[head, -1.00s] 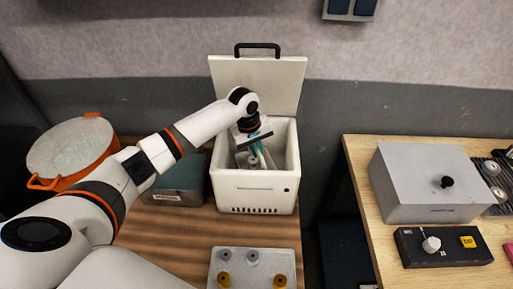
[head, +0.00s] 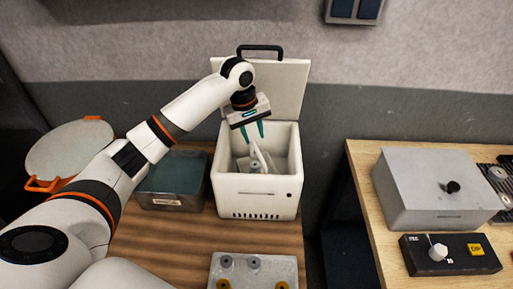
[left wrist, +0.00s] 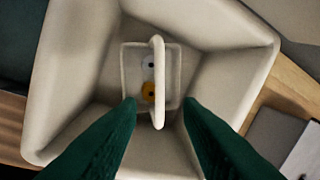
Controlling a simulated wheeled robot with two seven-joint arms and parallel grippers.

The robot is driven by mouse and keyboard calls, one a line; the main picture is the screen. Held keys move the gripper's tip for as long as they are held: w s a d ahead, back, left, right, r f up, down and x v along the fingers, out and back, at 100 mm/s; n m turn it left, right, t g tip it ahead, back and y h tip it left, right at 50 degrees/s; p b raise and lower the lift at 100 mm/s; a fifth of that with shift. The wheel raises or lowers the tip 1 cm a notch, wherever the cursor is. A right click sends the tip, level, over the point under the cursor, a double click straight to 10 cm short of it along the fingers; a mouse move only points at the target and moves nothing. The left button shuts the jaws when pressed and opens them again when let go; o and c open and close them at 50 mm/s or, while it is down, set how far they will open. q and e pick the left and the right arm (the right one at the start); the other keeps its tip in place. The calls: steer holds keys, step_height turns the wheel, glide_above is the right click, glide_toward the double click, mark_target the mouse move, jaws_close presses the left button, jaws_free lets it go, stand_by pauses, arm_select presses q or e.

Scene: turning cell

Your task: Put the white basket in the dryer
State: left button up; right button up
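The white dryer (head: 258,205) stands on the brown table with its lid (head: 285,90) raised. The white basket sits down inside the dryer, and its upright handle (head: 261,152) shows in the head view. In the left wrist view, the basket handle (left wrist: 158,75) arches over a grey part (left wrist: 148,63) and a yellow part (left wrist: 148,88) in the basket. My left gripper (head: 252,139) is open and empty above the basket, its green fingers pointing down on either side of the handle and apart from it. My right gripper is out of view.
A grey plate (head: 285,266) with several knobbed parts lies at the front. A clear box (head: 172,182) and an orange pot with a pale lid (head: 72,147) stand left.

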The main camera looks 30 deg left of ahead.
arm_select(q)
steer(key=shift+s+a+r, duration=0.1)
steer(key=shift+r, duration=0.7)
steer(key=shift+s+a+r, duration=0.1)
steer(key=shift+r, duration=0.65)
